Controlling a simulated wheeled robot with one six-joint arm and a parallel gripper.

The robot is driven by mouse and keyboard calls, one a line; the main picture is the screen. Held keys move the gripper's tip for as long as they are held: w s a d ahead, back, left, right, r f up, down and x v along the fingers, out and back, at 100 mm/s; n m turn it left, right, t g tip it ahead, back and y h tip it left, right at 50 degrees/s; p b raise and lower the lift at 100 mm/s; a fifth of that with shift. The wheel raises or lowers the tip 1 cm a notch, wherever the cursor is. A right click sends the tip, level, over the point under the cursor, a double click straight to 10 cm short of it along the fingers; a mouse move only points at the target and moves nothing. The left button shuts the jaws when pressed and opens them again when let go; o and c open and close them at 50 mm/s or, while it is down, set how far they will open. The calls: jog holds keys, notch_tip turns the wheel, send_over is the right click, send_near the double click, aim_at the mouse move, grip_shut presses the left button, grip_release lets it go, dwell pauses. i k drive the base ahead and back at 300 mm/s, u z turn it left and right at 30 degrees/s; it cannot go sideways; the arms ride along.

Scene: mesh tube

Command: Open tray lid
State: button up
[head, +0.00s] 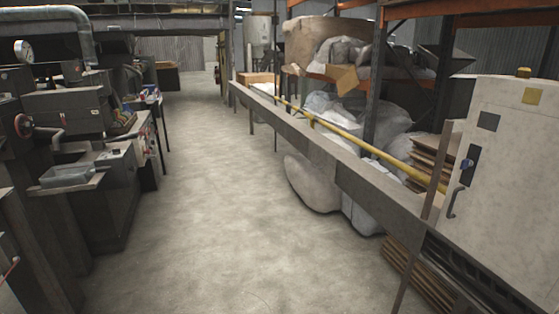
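A small grey box-shaped tray (68,176) sits on a ledge of the dark machine at the left. It is small in view, and I cannot tell whether it has a lid or whether one is open or shut. My gripper is not in view.
Dark machines (85,110) with a red-rimmed handwheel (24,126) line the left side. A concrete aisle (215,200) runs clear down the middle. On the right are a long metal rail (300,142), a yellow pipe (375,150), racks with wrapped sacks (345,50) and a pale cabinet (510,170).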

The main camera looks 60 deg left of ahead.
aim_at(325, 162)
jog(key=u, duration=2.15)
jog(key=i, duration=1)
jog(key=u, duration=0.35)
jog(key=i, duration=1.75)
jog(key=z, duration=0.85)
jog(key=i, duration=0.7)
jog(key=z, duration=0.3)
